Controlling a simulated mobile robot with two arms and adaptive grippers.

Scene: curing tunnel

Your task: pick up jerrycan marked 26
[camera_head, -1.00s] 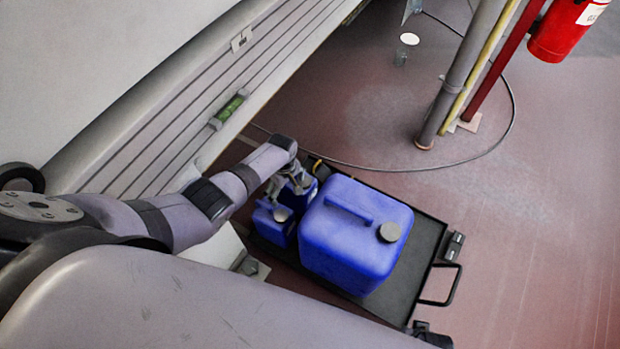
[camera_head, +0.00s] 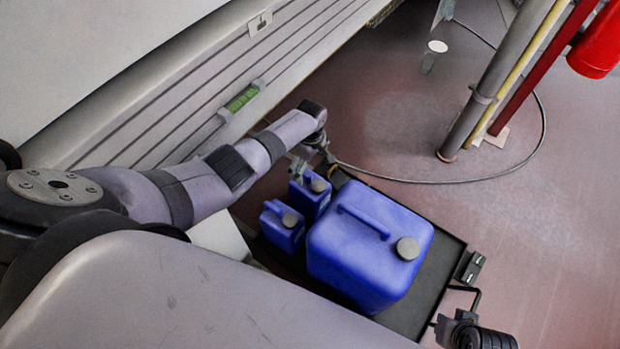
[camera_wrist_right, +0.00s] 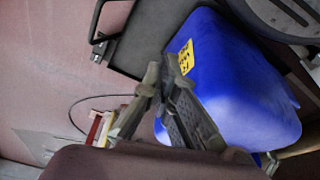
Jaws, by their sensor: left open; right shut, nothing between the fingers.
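A large blue jerrycan (camera_head: 360,255) with a grey cap stands on a black platform (camera_head: 432,292). Two small blue jerrycans stand to its left: one nearer (camera_head: 281,228) and one farther (camera_head: 307,200). My left gripper (camera_head: 303,168) is open, just beyond the farther small can; whether it touches is unclear. In the right wrist view a large blue jerrycan (camera_wrist_right: 235,90) carries a yellow label (camera_wrist_right: 186,57) with unreadable writing. My right gripper (camera_wrist_right: 161,72) is shut and empty in front of that can. No number 26 is readable.
A grey ribbed machine side with a green level vial (camera_head: 241,98) runs along the left. A grey pipe (camera_head: 480,105), yellow and red posts and a red extinguisher (camera_head: 598,45) stand at upper right. A black cable (camera_head: 430,181) loops over open floor.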

